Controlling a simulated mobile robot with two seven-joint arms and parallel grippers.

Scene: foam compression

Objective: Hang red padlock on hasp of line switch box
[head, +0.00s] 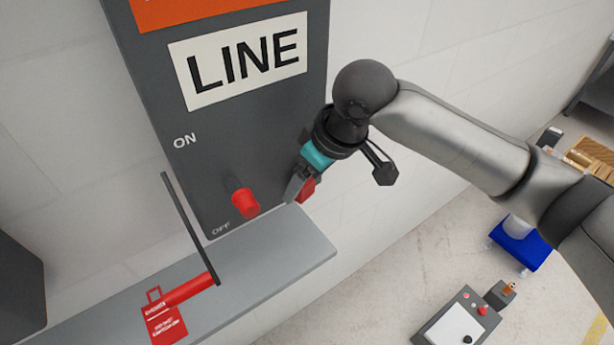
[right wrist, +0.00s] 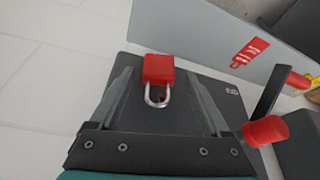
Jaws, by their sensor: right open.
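The line switch box (head: 160,100) is a dark grey wall box with a LINE label and a red-tipped handle (head: 246,203) near OFF. The red padlock (head: 306,189) is at the box's lower right edge, partly behind a finger of my right gripper (head: 299,186). In the right wrist view the padlock (right wrist: 158,70) lies between the spread fingers of my right gripper (right wrist: 162,95), with gaps on both sides. Its silver shackle (right wrist: 157,97) points toward the gripper's palm. I cannot make out the hasp or whether the shackle passes through it. My left gripper is out of view.
A grey shelf (head: 290,255) runs below the box, with a red tag (head: 165,322) on it.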

